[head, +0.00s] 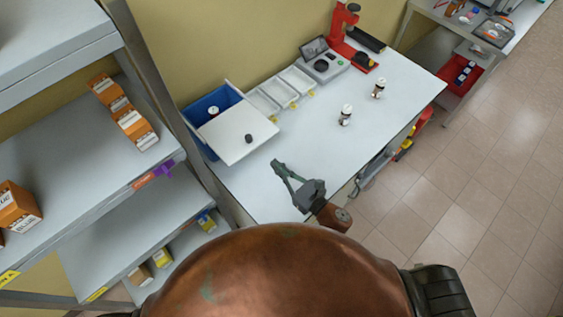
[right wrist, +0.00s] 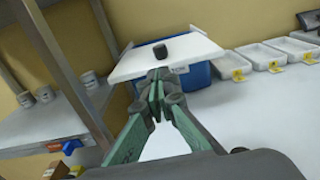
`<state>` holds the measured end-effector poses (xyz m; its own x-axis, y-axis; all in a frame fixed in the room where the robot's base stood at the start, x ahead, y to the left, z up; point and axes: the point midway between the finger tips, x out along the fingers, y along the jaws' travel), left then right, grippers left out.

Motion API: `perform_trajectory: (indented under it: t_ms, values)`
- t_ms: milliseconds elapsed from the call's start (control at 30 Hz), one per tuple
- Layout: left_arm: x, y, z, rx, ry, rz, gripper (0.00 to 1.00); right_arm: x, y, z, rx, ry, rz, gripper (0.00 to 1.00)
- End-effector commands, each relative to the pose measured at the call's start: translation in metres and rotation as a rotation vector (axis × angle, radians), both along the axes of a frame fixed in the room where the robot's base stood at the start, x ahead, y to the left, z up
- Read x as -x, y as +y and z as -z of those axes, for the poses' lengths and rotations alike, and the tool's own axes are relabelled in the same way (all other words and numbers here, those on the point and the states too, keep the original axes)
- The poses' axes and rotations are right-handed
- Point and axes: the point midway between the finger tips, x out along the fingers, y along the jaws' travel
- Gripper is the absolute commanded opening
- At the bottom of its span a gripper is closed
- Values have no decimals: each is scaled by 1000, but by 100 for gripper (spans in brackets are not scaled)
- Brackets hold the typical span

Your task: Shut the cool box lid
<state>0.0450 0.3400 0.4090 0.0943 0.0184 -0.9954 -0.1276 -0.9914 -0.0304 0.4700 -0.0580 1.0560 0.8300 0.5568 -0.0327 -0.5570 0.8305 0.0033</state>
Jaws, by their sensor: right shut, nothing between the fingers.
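The cool box is a blue open-topped box (head: 203,117) at the left end of the white bench, against the wall. Its white lid (head: 235,127) with a dark knob (head: 248,138) sticks out from the box toward me, leaving part of the inside open. A white-capped bottle (head: 213,110) shows inside. In the right wrist view the lid (right wrist: 190,49) is ahead, with the blue box (right wrist: 198,76) behind and below it. My right gripper (head: 279,166) is shut and empty, in front of the lid. In the wrist view its fingertips (right wrist: 157,82) appear just below the lid's near edge; contact is unclear. My left gripper is out of view.
White trays (head: 279,89) with yellow tags stand right of the box. A metal shelf rack (head: 90,150) with orange cartons stands close on the left. The bench front is clear.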

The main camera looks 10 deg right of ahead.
Motion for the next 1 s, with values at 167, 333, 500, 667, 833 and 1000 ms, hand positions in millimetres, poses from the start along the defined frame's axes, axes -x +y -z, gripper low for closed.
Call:
perform_trajectory:
  t_ms: [167,333,500,667,833,1000]
  values:
    - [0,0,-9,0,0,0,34,-32,22,-2,-2,-2,0,0]
    - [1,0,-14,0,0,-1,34,-60,41,-1,-1,-3,0,0]
    - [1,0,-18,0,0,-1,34,-80,53,1,-1,-1,1,0]
    - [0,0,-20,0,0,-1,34,-90,59,3,0,-1,2,0]
    - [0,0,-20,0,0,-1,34,-92,60,4,2,-1,2,0]
    - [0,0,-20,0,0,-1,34,-92,60,4,3,-2,2,0]
